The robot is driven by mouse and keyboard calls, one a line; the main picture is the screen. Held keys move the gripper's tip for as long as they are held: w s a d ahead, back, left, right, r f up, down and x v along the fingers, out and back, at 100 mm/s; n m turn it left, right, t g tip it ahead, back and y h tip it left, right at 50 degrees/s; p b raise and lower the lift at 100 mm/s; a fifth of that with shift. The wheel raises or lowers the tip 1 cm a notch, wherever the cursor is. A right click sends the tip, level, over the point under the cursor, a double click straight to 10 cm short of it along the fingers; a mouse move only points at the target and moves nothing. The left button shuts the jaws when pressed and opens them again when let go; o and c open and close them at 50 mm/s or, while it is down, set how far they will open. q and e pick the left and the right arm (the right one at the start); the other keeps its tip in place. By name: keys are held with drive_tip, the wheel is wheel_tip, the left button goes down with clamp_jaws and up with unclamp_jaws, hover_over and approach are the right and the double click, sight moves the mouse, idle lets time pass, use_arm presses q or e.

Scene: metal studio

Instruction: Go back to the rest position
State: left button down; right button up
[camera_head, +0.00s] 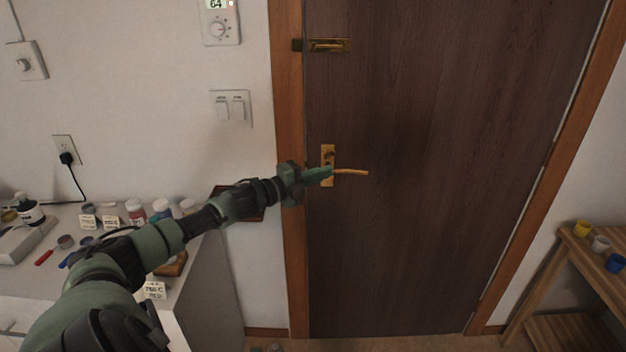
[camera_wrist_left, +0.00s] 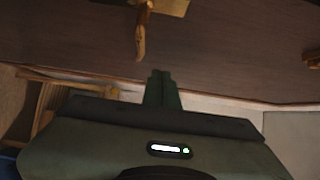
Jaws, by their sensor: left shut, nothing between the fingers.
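My left arm reaches in from the lower left in the head view. Its gripper (camera_head: 328,174) is at the brass door handle (camera_head: 350,172), in front of the brown door (camera_head: 430,220). The fingers overlap the handle's near end in the head view. In the left wrist view the gripper (camera_wrist_left: 161,74) is shut and empty. The handle (camera_wrist_left: 140,38) shows beyond the fingertips, with a gap in that picture. The door looks closed in its wooden frame. My right gripper is in neither view.
A brass latch (camera_head: 328,45) sits higher on the door. A counter (camera_head: 215,290) with jars, bottles and small cards stands at the left, below my arm. A wooden shelf (camera_head: 585,262) with small coloured cups stands at the right. Floor in front of the door is barely visible.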

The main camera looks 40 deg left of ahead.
use_arm(q)
drive_tip(key=shift+s+a+r, duration=0.1)
drive_tip(key=shift+s+a, duration=0.25)
drive_tip(key=shift+s, duration=0.25)
drive_tip(key=shift+s+a, duration=0.3)
drive_tip(key=shift+s, duration=0.3)
